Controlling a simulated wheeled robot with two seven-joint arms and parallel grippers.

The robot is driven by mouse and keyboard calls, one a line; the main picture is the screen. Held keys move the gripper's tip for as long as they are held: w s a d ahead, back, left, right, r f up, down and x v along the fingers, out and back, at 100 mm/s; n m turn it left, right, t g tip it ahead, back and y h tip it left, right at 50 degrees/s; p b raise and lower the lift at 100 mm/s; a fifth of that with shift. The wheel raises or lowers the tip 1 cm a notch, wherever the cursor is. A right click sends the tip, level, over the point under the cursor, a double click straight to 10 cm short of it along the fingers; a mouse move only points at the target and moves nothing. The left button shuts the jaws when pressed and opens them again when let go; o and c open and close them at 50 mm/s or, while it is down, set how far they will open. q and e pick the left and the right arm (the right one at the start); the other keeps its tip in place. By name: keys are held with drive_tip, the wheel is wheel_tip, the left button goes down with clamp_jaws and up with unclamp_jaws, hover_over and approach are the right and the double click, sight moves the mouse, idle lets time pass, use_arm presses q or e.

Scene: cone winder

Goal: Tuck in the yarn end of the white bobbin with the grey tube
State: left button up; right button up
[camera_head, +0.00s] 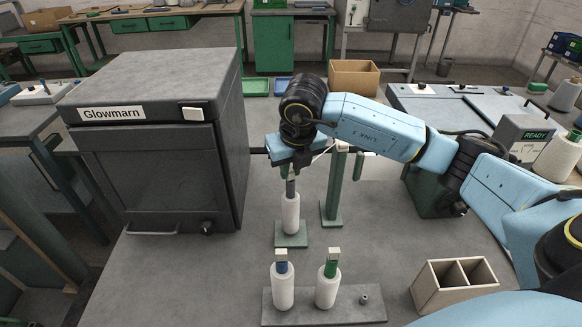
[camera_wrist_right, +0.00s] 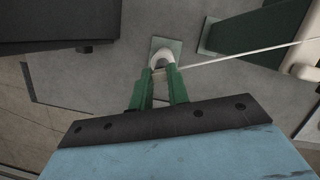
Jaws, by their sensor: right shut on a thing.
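The white bobbin with the grey tube (camera_head: 291,213) is upright over a small green base plate (camera_head: 291,241); I cannot tell whether it touches it. My right gripper (camera_head: 290,174) is above it, pointing down. In the right wrist view the green fingers (camera_wrist_right: 163,72) are a little apart, closed around the grey tube at the top of the bobbin (camera_wrist_right: 163,58). A white yarn (camera_wrist_right: 250,53) runs from beside the fingertips off to the right. In the head view, a short piece of yarn (camera_head: 322,153) shows near the green post. The loose end is not clear. My left gripper is out of view.
A green post (camera_head: 333,190) stands just right of the bobbin. In front, a grey rack (camera_head: 350,308) holds two white bobbins, with blue (camera_head: 282,294) and green (camera_head: 326,290) tubes. A dark Glowmarn box (camera_head: 155,150) stands left, a divided box (camera_head: 440,290) right.

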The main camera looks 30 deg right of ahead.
idle(0.3)
drive_tip(key=o, duration=1.2)
drive_tip(key=shift+r, duration=0.1)
drive_tip(key=shift+r+p, duration=2.2)
drive_tip(key=shift+r, duration=1.25)
